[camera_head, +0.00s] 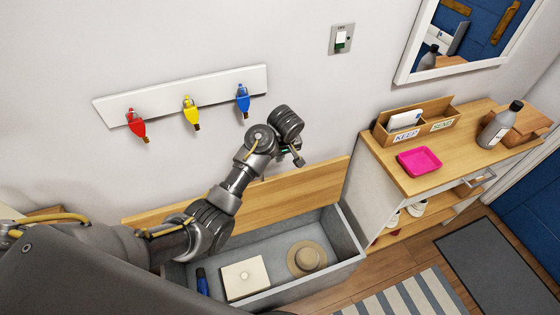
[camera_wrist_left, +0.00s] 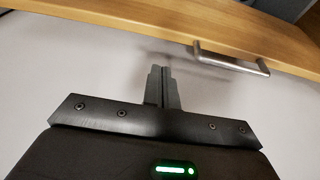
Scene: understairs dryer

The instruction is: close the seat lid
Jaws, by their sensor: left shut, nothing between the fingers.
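The seat lid (camera_head: 290,192) is a light wooden board. It stands raised along the back of the open grey bench box (camera_head: 345,243), by the wall. In the left wrist view the lid (camera_wrist_left: 150,20) crosses the top, with a metal bar handle (camera_wrist_left: 230,60) at its edge. My left gripper (camera_head: 298,161) is above the lid's upper edge, close to the wall. In the left wrist view its fingers (camera_wrist_left: 162,85) are together and empty, a little apart from the lid and left of the handle. My right gripper is not in view.
Inside the box are a straw hat (camera_head: 308,258), a cream box (camera_head: 245,278) and a blue item (camera_head: 202,281). A wall rack (camera_head: 170,97) with coloured hooks hangs above. A wooden-topped cabinet (camera_head: 450,160) stands to the right, with a pink tray (camera_head: 419,161) on it.

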